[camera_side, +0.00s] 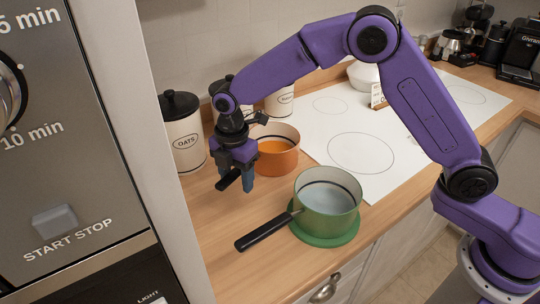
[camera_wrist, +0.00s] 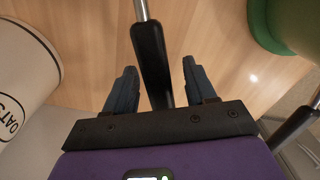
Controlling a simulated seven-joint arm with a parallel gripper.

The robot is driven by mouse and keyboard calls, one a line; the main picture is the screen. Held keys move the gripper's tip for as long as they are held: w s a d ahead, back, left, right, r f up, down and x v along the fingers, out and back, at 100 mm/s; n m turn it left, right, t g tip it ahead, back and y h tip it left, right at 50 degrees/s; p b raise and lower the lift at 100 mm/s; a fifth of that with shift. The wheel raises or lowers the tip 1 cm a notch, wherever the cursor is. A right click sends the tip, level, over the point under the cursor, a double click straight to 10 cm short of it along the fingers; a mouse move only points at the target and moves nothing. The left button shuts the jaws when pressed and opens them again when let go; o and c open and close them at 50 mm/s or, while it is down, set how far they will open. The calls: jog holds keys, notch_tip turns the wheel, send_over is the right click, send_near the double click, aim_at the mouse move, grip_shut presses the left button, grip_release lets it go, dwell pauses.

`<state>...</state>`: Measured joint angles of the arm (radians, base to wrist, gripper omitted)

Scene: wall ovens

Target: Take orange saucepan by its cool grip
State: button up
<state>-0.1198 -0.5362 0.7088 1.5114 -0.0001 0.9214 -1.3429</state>
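The orange saucepan (camera_side: 278,158) stands on the wooden counter in the side view, with orange contents inside. Its black handle (camera_wrist: 149,48) points toward my gripper in the wrist view, joined to a metal stem at the top edge; the pan body is out of that view. My gripper (camera_side: 238,180) points down in front of the orange pan. In the wrist view my gripper (camera_wrist: 160,68) is open, its two blue-grey fingers on either side of the handle with a visible gap at each side. The exact height of the fingertips against the handle is hard to tell.
A green saucepan (camera_side: 318,218) stands on a green mat (camera_side: 328,241), its black handle (camera_side: 264,231) reaching left. An OATS canister (camera_side: 184,137) stands close to the left, also in the wrist view (camera_wrist: 22,70). A white hob (camera_side: 345,125) lies to the right.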

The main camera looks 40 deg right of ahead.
grip_shut()
jog(key=shift+r, duration=0.1)
jog(key=shift+r, duration=0.1)
